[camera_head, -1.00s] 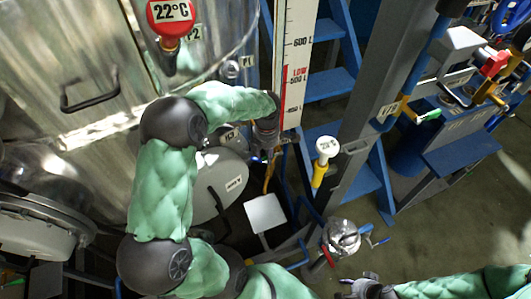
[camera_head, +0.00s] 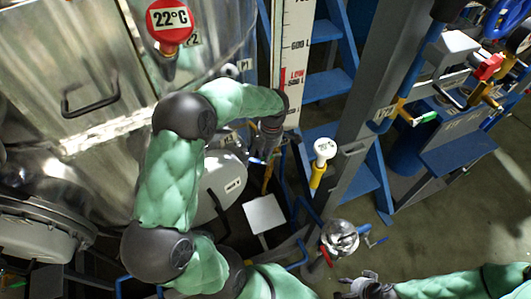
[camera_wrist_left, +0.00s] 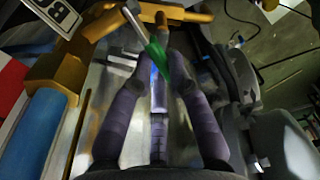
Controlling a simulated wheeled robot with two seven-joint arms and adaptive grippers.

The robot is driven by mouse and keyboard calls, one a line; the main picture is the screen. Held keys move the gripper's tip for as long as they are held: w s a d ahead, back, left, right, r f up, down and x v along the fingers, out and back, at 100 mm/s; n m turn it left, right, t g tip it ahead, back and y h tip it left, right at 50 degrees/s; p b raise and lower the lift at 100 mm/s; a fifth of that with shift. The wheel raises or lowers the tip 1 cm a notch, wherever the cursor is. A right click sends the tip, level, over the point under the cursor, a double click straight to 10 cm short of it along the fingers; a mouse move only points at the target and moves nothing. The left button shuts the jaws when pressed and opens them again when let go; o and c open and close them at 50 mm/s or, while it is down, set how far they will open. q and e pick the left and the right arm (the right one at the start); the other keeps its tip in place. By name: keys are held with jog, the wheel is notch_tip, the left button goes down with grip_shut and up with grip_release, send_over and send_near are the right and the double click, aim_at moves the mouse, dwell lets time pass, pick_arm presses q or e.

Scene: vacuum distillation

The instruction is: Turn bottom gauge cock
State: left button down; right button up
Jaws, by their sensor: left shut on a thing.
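The level gauge (camera_head: 294,62) is a white upright scale with a red LOW mark. In the left wrist view, the bottom gauge cock shows as a brass-yellow fitting (camera_wrist_left: 100,22) with a green lever (camera_wrist_left: 157,57). My left gripper (camera_head: 262,156) is at the gauge's lower end and largely hides the cock in the head view.
A steel tank with a red 22°C gauge (camera_head: 171,22) stands left. A white-topped yellow valve (camera_head: 322,160) is close right of my left gripper. Blue steps (camera_head: 328,86) and a grey post (camera_head: 372,90) stand behind. Bare floor (camera_head: 440,230) lies at the lower right.

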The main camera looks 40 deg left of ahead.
pick_arm(q)
jog(key=c, duration=1.2)
grip_release()
jog(key=shift+w+d+r, duration=0.1)
jog(key=shift+w+r, duration=0.05)
jog(key=shift+r, duration=1.1)
jog(key=shift+w+d+r, duration=0.1)
jog(key=shift+w+r, duration=0.05)
jog(key=shift+r, duration=1.05)
jog(key=shift+w+d+r, duration=0.1)
jog(key=shift+w+r, duration=0.05)
jog(key=shift+r, duration=1.1)
jog(key=shift+a, duration=0.1)
